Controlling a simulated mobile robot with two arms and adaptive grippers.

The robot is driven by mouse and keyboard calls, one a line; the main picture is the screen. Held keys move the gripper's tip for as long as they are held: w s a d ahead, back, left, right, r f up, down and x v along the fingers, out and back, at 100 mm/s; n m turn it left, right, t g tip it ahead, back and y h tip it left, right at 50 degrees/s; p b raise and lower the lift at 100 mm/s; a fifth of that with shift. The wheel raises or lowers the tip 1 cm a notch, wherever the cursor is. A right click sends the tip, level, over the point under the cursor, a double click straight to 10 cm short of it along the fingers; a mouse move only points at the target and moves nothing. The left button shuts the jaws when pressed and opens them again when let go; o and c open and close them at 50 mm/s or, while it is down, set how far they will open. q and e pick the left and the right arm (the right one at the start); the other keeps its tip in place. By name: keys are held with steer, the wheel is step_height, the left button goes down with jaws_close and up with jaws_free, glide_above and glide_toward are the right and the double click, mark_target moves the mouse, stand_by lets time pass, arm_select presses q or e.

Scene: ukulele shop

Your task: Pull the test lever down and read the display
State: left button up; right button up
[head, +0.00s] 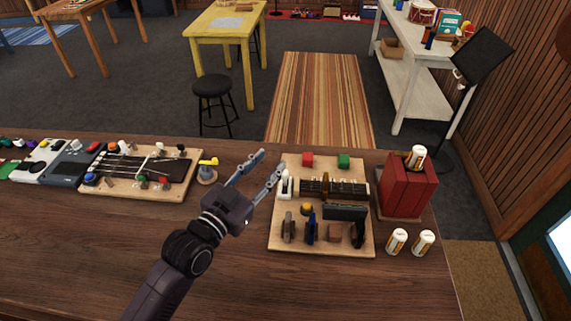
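A wooden board (320,249) on the counter carries several small fittings. A white upright fitting (286,186) stands at its left edge, and a dark panel (345,212) at its front right. A small post with a yellow handle (207,170) stands left of my gripper. I cannot tell which of these is the test lever. No readable display shows; the dark panel's face has no legible text. My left gripper (271,160) is open and empty, its fingers spread between the yellow-handled post and the board. One fingertip is close to the white fitting; contact cannot be told. My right gripper is out of view.
A red block (405,190) with a white-and-orange cylinder (416,157) on top stands right of the board. Two similar cylinders (397,241) stand in front of it. Another board with strings (140,175) lies at left. The counter's front middle is clear.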

arm_select(q)
steer(key=f, duration=0.1)
steer(key=b, duration=1)
glide_toward(282, 177)
steer(key=x, duration=0.3)
steer(key=p+x, duration=0.2)
steer(key=x, duration=0.5)
steer(key=shift+r, duration=0.1)
steer(key=shift+w+d, duration=0.25)
steer(key=shift+w, duration=0.3)
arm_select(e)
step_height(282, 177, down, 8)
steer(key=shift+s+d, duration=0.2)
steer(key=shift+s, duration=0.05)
arm_select(q)
steer(key=shift+c, duration=0.6)
jaws_close()
